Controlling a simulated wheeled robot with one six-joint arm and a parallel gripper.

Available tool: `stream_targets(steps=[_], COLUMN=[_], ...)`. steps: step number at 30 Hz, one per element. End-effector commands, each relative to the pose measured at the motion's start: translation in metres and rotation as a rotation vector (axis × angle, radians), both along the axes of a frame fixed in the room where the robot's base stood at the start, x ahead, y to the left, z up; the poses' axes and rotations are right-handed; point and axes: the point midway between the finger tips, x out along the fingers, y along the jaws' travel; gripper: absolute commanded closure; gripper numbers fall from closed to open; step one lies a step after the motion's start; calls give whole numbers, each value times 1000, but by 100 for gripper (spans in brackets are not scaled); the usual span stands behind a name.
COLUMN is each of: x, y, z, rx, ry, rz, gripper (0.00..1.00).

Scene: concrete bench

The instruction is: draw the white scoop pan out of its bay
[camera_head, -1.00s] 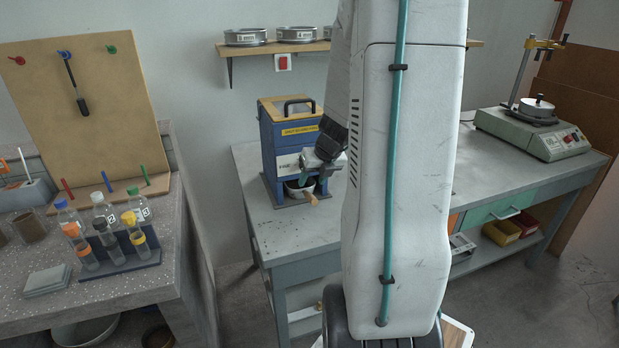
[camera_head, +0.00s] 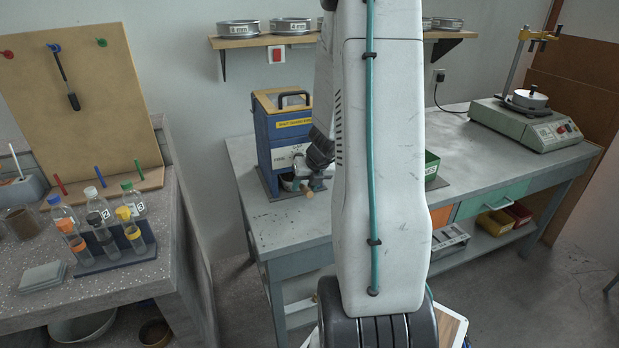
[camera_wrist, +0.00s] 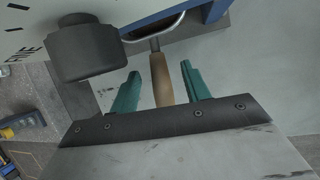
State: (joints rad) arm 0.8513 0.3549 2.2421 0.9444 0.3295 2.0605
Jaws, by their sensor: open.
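The white scoop pan (camera_head: 287,183) sits low in the bay of the blue machine (camera_head: 294,145), mostly hidden by my arm in the head view. In the wrist view its rim (camera_wrist: 152,33) shows under the machine's blue edge, and its wooden handle (camera_wrist: 160,80) points out toward me. My gripper (camera_wrist: 161,70) is open, with one teal finger on each side of the handle. Small gaps show between the handle and both fingers. In the head view my gripper (camera_head: 307,184) is at the machine's front, partly hidden.
A green bin (camera_head: 432,166) stands right of my arm. The grey bench (camera_head: 285,222) is clear in front of the machine.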

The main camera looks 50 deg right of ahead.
Motion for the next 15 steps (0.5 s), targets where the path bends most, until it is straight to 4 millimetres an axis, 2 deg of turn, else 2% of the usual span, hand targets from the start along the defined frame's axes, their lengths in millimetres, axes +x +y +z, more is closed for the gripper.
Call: stream_targets(steps=[4, 13, 15], x=[4, 5, 5], y=[-1, -1, -1], z=[-9, -10, -10], rx=[0, -1, -1], ry=[1, 1, 1], rz=[0, 0, 0], gripper=[53, 53, 73])
